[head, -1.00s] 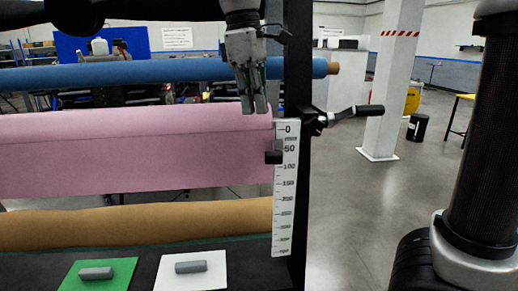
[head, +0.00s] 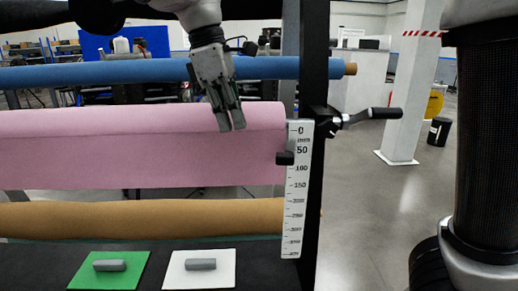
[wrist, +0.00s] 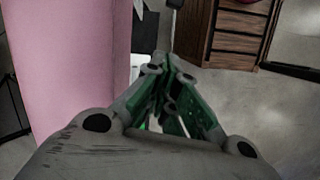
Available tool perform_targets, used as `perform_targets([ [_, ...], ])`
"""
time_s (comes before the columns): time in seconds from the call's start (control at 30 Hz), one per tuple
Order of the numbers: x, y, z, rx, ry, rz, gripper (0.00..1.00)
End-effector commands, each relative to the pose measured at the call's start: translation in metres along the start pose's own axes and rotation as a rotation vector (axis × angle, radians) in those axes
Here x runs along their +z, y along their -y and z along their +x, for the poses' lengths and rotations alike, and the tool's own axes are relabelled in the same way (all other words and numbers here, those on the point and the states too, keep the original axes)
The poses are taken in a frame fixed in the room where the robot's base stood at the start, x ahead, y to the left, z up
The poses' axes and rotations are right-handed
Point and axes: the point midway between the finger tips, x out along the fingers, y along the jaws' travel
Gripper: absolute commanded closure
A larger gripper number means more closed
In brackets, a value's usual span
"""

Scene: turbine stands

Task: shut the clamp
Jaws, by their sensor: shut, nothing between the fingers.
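The clamp (head: 360,117) is on the right side of the black upright post (head: 313,150) in the head view. It has a metal body and a black handle that points right, roughly level. I cannot tell how far its jaw is closed. My gripper (head: 232,124) is shut and empty, pointing down in front of the right part of the pink roll (head: 140,150). It is left of the clamp and apart from it. In the wrist view the shut fingers (wrist: 172,62) are beside the pink roll (wrist: 65,60); the clamp is not clearly seen there.
A white scale (head: 297,200) with a black slider (head: 285,158) is on the post. A blue roll (head: 170,72) is above, a tan roll (head: 140,216) below. Grey blocks lie on a green plate (head: 85,270) and a white plate (head: 226,275).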

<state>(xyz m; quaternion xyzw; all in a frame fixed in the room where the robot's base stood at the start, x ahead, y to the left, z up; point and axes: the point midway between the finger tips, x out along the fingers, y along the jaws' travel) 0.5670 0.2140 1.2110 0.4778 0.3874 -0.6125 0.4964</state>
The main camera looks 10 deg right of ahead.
Motion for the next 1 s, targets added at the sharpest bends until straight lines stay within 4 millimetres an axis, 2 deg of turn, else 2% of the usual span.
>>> perform_targets([
  [0.3,0.001,0.0,0.069,-0.001,0.002,0.001,1.0],
  [0.43,0.021,0.0,0.072,0.0,-0.002,0.001,1.0],
  [0.6,0.036,0.0,0.076,0.0,-0.002,0.001,1.0],
  [1.0,0.039,0.0,0.077,0.0,-0.001,0.0,1.0],
])
